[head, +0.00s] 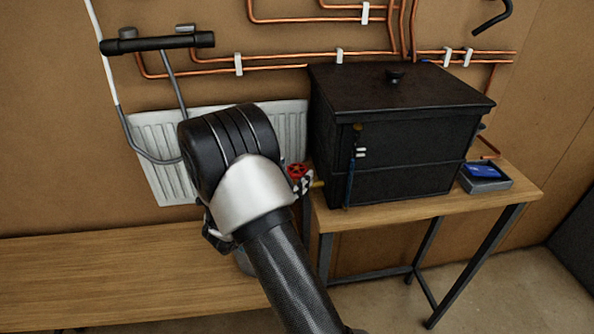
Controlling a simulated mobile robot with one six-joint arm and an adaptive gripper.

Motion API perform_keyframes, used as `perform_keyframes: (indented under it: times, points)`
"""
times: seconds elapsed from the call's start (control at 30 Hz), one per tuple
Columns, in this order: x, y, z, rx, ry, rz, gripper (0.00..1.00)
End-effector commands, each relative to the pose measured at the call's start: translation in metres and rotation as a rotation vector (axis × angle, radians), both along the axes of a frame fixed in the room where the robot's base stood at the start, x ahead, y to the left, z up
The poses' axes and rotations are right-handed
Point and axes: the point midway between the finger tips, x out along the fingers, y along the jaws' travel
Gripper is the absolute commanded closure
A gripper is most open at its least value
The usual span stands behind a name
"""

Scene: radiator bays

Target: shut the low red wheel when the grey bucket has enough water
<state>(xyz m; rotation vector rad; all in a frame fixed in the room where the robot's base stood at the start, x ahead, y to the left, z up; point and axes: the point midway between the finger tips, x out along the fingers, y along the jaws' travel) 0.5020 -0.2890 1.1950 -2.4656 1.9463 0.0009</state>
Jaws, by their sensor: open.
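The red wheel (297,170) sits low at the left side of the black box, beside a short brass pipe (318,184). My arm's dark wrist is just left of it in the picture, and I see no contact. Only a dark part of my gripper (215,238) shows, below and left of the wheel at the arm's edge; it is open, and the rest is hidden by my arm. A small grey part of what looks like the bucket (245,262) shows behind my arm. Its inside and the water level are hidden.
The black lidded box (395,135) stands on a wooden table (415,210) with a grey tray (486,177) at its right. A white radiator (160,135) and copper pipes (280,58) are on the wall. The wooden bench (110,275) at left is clear.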

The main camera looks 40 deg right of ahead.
Motion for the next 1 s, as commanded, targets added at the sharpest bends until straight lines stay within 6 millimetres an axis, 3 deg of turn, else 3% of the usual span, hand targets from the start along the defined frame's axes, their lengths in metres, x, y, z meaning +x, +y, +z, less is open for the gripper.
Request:
perform_keyframes:
  times: [0.2,0.53,1.0]
  points:
    - [0.005,-0.021,0.0,0.0,0.0,0.0,0.31]
    - [0.006,-0.023,0.0,0.0,0.0,0.001,0.31]
    - [0.006,-0.023,0.0,0.0,0.0,0.001,0.62]
